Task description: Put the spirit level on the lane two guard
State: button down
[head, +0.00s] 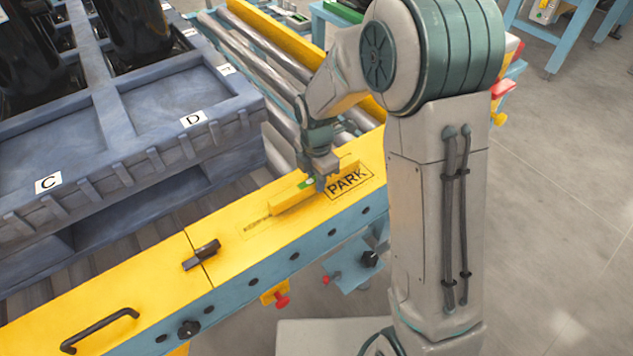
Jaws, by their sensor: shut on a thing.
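A yellow spirit level (291,198) with a green vial shows at my gripper, over the near yellow guard. Part of the level is hidden by the gripper. The near yellow guard (225,262) runs along the front of the roller conveyor. Another yellow guard (262,37) runs behind, across the rollers. No lane number is readable on either.
A dark clamp-like piece (201,255) and a black handle (98,329) are on the near guard to the left. A grey-blue pallet (95,140) with marked bays C and D stands behind the guard. Red and black knobs stick out along the front.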

jog(key=shift+f, duration=0.25)
jog(key=c, duration=1.3)
grip_release()
jog(key=shift+f, duration=0.1)
jog(key=shift+o, duration=0.2)
notch_tip(320, 180, up, 12)
jog(key=p, duration=0.4)
jog(key=shift+r, duration=0.2)
